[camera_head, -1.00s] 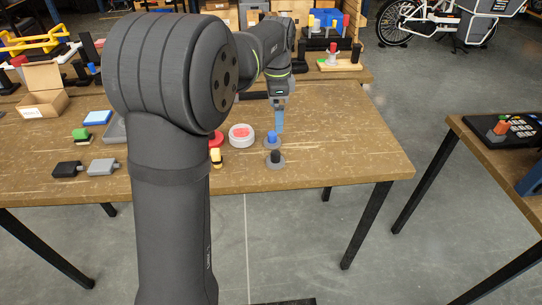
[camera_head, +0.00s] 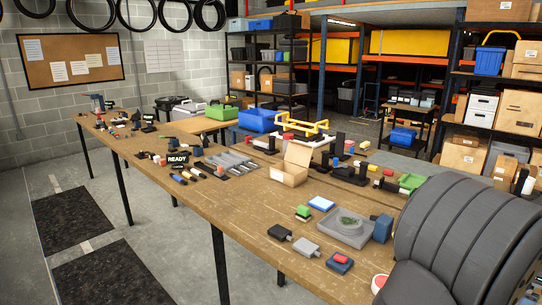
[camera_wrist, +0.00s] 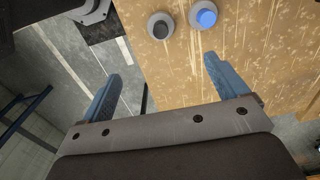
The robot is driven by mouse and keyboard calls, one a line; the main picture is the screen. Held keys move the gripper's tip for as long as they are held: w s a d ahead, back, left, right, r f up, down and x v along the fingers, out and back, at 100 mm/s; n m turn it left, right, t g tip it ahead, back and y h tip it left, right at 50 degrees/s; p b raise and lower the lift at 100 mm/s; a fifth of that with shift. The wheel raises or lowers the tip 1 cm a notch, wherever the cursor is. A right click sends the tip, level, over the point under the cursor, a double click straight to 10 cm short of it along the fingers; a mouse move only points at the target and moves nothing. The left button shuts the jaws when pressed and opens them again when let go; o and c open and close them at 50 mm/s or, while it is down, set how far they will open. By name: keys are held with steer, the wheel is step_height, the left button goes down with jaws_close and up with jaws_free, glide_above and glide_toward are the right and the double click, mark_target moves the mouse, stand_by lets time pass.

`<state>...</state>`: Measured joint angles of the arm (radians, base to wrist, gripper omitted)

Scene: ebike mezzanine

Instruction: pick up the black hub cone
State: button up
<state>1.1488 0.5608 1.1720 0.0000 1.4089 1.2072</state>
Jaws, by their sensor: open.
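The black hub cone (camera_wrist: 161,28) shows near the top of the wrist view, a dark piece in the middle of a grey round base on the wooden table. My gripper (camera_wrist: 168,58) is open with nothing between its blue fingers. In the picture the cone lies beyond the fingertips, between their lines and toward the left finger, apart from both. Neither the cone nor my gripper shows in the head view, where my arm fills the lower right.
A blue piece on a like grey base (camera_wrist: 206,17) stands close right of the cone. The table edge (camera_wrist: 143,62) runs near the left finger, with floor beyond. A grey tray (camera_head: 342,232), an open cardboard box (camera_head: 289,172) and several small parts are on the long workbench.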

steer(key=c, duration=0.7)
steer(key=shift+c, duration=0.2)
steer(key=s+a+n+t+h, duration=0.25)
steer(key=a+n+h, duration=0.2)
steer(key=n, duration=0.95)
steer(key=shift+g+y, duration=0.25)
steer(key=x, duration=1.2)
steer(key=shift+s+a+f, duration=0.15)
steer(key=shift+s+a, duration=0.05)
steer(key=shift+a, duration=0.2)
steer(key=x, duration=0.4)
steer(key=shift+a+f, duration=0.3)
steer(key=shift+a, duration=0.05)
steer(key=shift+d+f, duration=0.2)
steer(key=shift+f, duration=0.2)
